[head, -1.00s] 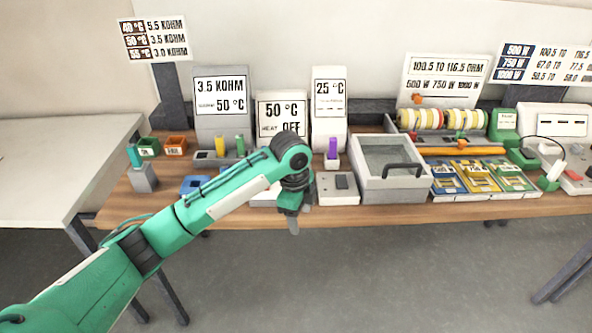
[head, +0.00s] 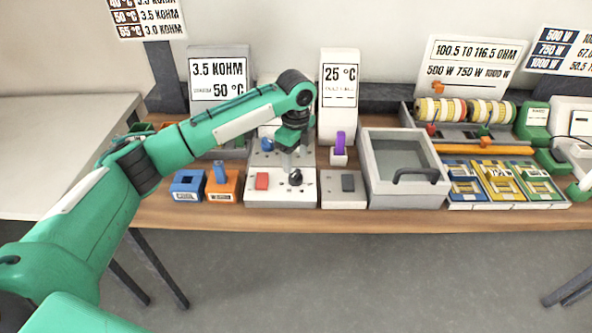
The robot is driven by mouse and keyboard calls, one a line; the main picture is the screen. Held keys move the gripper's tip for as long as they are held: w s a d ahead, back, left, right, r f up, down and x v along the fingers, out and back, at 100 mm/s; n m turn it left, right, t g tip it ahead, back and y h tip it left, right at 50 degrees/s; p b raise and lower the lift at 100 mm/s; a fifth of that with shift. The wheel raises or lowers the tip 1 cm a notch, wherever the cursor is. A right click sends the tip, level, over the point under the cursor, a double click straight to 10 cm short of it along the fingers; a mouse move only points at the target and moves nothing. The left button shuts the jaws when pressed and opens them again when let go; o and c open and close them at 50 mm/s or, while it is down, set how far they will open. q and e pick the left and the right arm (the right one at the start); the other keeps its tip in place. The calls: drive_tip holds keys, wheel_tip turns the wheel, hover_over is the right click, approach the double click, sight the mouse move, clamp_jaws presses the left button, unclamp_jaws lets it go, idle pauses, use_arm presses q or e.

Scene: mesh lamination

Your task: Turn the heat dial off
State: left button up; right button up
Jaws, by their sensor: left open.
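A white control box (head: 280,197) sits at the table's front edge, with a red button (head: 261,181) on its left and a dark round dial (head: 295,177) on its right. My left gripper (head: 291,163) is open and points down just above and behind the dial. I cannot tell whether its fingers touch the dial. The display behind the box is mostly hidden by my left arm, so its heat reading cannot be read.
Blue (head: 187,186) and orange (head: 223,187) holders stand to the left. A purple piece (head: 340,144) stands behind.

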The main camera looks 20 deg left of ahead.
sight(296, 172)
use_arm(q)
wheel_tip(296, 172, down, 5)
drive_tip(key=shift+s+f, duration=0.1)
drive_tip(key=shift+f, duration=0.1)
drive_tip(key=shift+f+p, duration=0.3)
drive_tip(key=shift+f, duration=0.15)
drive_tip(key=shift+c, duration=0.2)
drive_tip(key=c, duration=0.9)
drive_tip(key=shift+r+n+p, duration=0.2)
drive_tip(key=shift+n+p, duration=0.2)
drive_tip(key=shift+p, duration=0.25)
drive_tip(key=n+p, duration=1.1)
drive_tip(key=p, duration=0.3)
drive_tip(key=shift+r+n, duration=0.1)
drive_tip(key=shift+n, duration=0.3)
drive_tip(key=n+p, duration=0.4)
drive_tip(key=n, duration=0.1)
drive_tip(key=shift+n+p, duration=0.65)
drive_tip(key=shift+n, duration=0.25)
drive_tip(key=shift+f+n, duration=0.2)
drive_tip(key=shift+n, duration=0.1)
use_arm(e)
wheel_tip(296, 172, up, 21)
drive_tip(key=w, duration=0.1)
drive_tip(key=shift+a+r, duration=0.2)
drive_tip(key=shift+a, duration=0.3)
